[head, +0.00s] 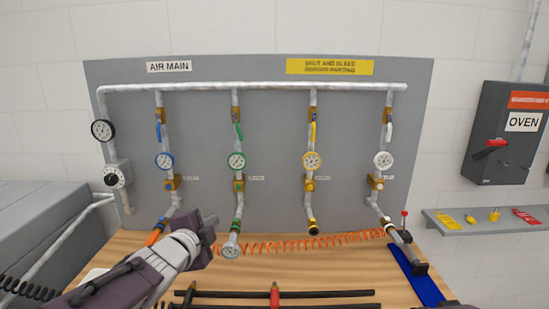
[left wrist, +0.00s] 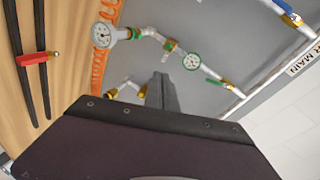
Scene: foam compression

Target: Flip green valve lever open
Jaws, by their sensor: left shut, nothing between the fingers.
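The green valve lever (head: 238,131) is on the second pipe from the left, close alongside the pipe and above the green-rimmed gauge (head: 236,161). In the left wrist view the green lever (left wrist: 215,83) shows on its pipe, past the green-rimmed gauge (left wrist: 192,61). My left gripper (head: 211,222) is shut and empty, low in front of the panel, below and left of the green lever and clear of it. Its dark fingers (left wrist: 160,92) show in the left wrist view, apart from the lever. My right gripper is not in view.
Similar pipes carry a blue lever (head: 158,131), a yellow lever (head: 313,132) and a white lever (head: 389,132). A lower gauge (head: 230,250) juts out near my left gripper. An orange coiled hose (head: 300,244) and black bars (head: 330,293) lie on the wooden bench (head: 350,267).

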